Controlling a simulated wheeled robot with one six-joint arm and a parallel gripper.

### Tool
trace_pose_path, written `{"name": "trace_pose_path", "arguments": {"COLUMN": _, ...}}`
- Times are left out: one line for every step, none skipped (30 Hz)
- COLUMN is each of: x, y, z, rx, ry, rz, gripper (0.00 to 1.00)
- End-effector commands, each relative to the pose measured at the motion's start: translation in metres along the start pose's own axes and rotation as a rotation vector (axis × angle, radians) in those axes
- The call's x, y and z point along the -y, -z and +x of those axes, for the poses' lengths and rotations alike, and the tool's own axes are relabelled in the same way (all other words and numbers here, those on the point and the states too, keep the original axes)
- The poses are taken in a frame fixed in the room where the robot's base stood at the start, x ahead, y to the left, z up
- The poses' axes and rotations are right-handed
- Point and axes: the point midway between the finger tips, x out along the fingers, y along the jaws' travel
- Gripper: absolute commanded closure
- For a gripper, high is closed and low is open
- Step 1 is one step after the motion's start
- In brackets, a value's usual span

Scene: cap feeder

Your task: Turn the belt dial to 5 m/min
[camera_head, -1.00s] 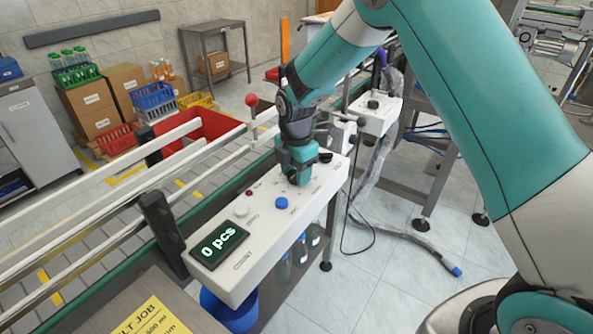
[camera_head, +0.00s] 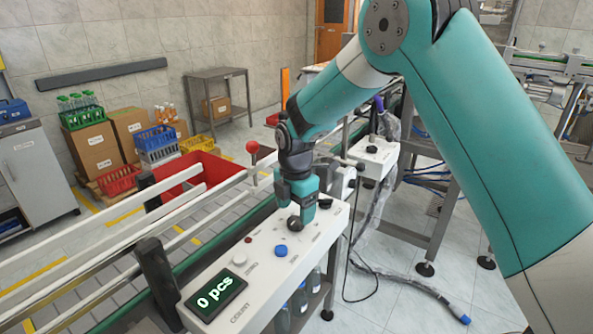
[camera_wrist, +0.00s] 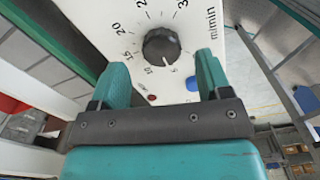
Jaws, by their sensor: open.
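The belt dial (camera_head: 294,223) is a dark round knob on the white control panel (camera_head: 215,262). In the wrist view the dial (camera_wrist: 161,46) has a printed speed scale around it, with 10, 15, 20 and "m/min" readable. Its white pointer mark is at the lower edge, at or close to the 5, right of the 10. My gripper (camera_head: 303,212) is over the dial, fingers pointing down. In the wrist view my gripper (camera_wrist: 161,65) is open, one finger on each side of the dial with gaps, holding nothing.
A second white box (camera_head: 374,160) is behind.

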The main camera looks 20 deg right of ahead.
Motion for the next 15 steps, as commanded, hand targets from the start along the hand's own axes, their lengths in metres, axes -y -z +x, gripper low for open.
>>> {"name": "trace_pose_path", "arguments": {"x": -0.002, "y": 0.000, "z": -0.012, "rx": 0.001, "ry": -0.007, "rz": 0.000, "gripper": 0.29}}
{"name": "trace_pose_path", "arguments": {"x": -0.001, "y": 0.000, "z": -0.020, "rx": 0.001, "ry": -0.008, "rz": 0.000, "gripper": 0.29}}
{"name": "trace_pose_path", "arguments": {"x": -0.001, "y": -0.001, "z": -0.030, "rx": 0.001, "ry": -0.007, "rz": 0.000, "gripper": 0.29}}
{"name": "trace_pose_path", "arguments": {"x": -0.001, "y": -0.001, "z": -0.038, "rx": 0.002, "ry": -0.008, "rz": 0.000, "gripper": 0.29}}
{"name": "trace_pose_path", "arguments": {"x": -0.002, "y": -0.001, "z": -0.046, "rx": 0.002, "ry": -0.009, "rz": 0.001, "gripper": 0.29}}
{"name": "trace_pose_path", "arguments": {"x": -0.001, "y": -0.001, "z": -0.057, "rx": 0.002, "ry": -0.009, "rz": 0.001, "gripper": 0.29}}
{"name": "trace_pose_path", "arguments": {"x": -0.001, "y": -0.001, "z": -0.065, "rx": 0.002, "ry": -0.008, "rz": 0.001, "gripper": 0.29}}
{"name": "trace_pose_path", "arguments": {"x": -0.001, "y": -0.001, "z": -0.072, "rx": 0.002, "ry": -0.009, "rz": 0.001, "gripper": 0.29}}
{"name": "trace_pose_path", "arguments": {"x": -0.002, "y": -0.001, "z": -0.082, "rx": 0.002, "ry": -0.009, "rz": 0.001, "gripper": 0.29}}
{"name": "trace_pose_path", "arguments": {"x": -0.001, "y": -0.001, "z": -0.090, "rx": 0.002, "ry": -0.009, "rz": 0.001, "gripper": 0.29}}
{"name": "trace_pose_path", "arguments": {"x": -0.001, "y": -0.001, "z": -0.096, "rx": 0.002, "ry": -0.007, "rz": 0.001, "gripper": 0.29}}
{"name": "trace_pose_path", "arguments": {"x": -0.002, "y": -0.001, "z": -0.105, "rx": 0.002, "ry": -0.008, "rz": 0.001, "gripper": 0.29}}
{"name": "trace_pose_path", "arguments": {"x": -0.001, "y": -0.001, "z": -0.111, "rx": 0.002, "ry": -0.008, "rz": 0.001, "gripper": 0.29}}
{"name": "trace_pose_path", "arguments": {"x": -0.001, "y": -0.001, "z": -0.116, "rx": 0.002, "ry": -0.007, "rz": 0.001, "gripper": 0.29}}
{"name": "trace_pose_path", "arguments": {"x": -0.001, "y": -0.002, "z": -0.123, "rx": 0.002, "ry": -0.007, "rz": 0.002, "gripper": 0.29}}
